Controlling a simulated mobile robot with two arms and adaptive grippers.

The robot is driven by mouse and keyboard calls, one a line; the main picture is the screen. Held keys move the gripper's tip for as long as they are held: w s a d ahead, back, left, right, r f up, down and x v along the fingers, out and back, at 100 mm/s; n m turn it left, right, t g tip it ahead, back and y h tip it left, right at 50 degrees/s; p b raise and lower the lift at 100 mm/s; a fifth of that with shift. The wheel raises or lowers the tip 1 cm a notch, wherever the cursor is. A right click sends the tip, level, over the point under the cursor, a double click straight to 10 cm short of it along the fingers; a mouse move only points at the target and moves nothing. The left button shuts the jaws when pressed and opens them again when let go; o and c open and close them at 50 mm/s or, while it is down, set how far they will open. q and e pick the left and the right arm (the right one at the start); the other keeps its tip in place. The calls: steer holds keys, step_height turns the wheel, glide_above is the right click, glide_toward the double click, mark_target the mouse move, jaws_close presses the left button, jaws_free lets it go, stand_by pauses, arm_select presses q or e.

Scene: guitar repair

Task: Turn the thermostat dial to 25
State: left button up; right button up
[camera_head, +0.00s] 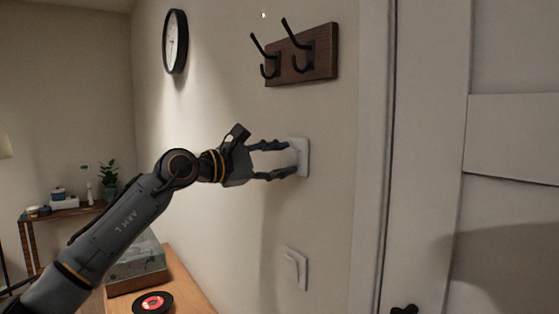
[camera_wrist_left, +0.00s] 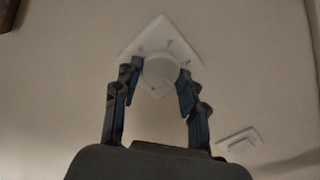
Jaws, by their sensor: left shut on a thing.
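The thermostat is a white square plate (camera_head: 303,150) on the wall, below the coat hooks. Its round white dial (camera_wrist_left: 160,71) shows in the left wrist view, between my fingers. My left gripper (camera_head: 287,159) reaches it from the left in the head view, with one finger above and one below the dial. In the left wrist view the fingers of my left gripper (camera_wrist_left: 157,82) are shut on the dial's two sides. The marks on the plate are too small to read, so the setting cannot be told. My right gripper is not in view.
A wooden rack with black hooks (camera_head: 328,52) is above the thermostat, and a white wall switch (camera_head: 296,268) is below it. A round clock (camera_head: 175,42) hangs at upper left. A wooden cabinet (camera_head: 190,283) stands below. A white door (camera_head: 515,140) is at right.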

arm_select(q)
steer(key=o, duration=1.2)
steer(key=shift+c, duration=0.2)
steer(key=v, duration=1.2)
